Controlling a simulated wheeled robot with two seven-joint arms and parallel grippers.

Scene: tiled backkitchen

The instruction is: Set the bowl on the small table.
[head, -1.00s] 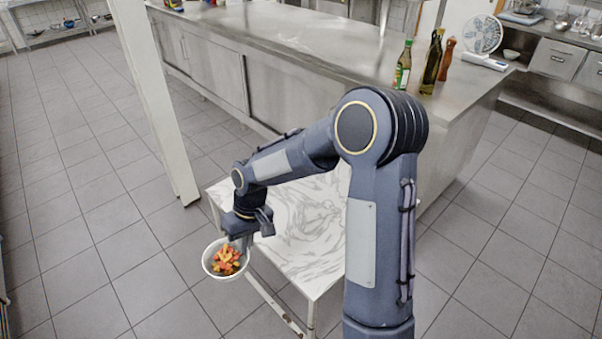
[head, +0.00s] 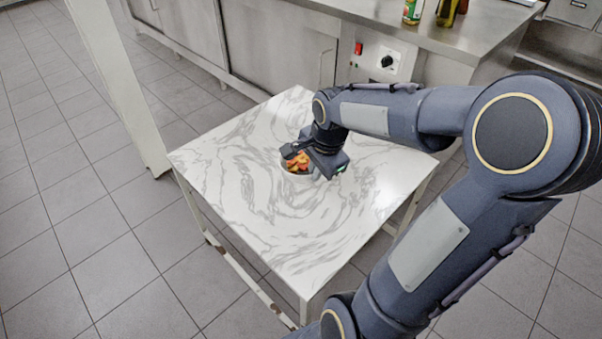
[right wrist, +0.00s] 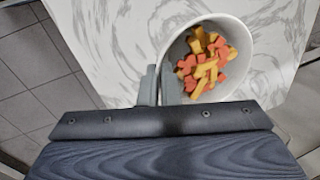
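The bowl (head: 284,166) is small and pale and holds orange and red chopped pieces. It is over the middle of the small table (head: 240,205), which has a white marbled top. My right gripper (head: 318,160) is at the bowl's right side and hides part of it. In the right wrist view the bowl (right wrist: 238,76) looks upright, and the gripper's fingers (right wrist: 160,84) are close together with the bowl's left rim between them. I cannot tell whether the bowl's base touches the tabletop. My left gripper is not in view.
A steel counter (head: 275,45) with bottles on its top runs behind the table. A pale post (head: 118,85) stands at the table's far left. The tabletop around the bowl is clear, and open tiled floor lies to the left.

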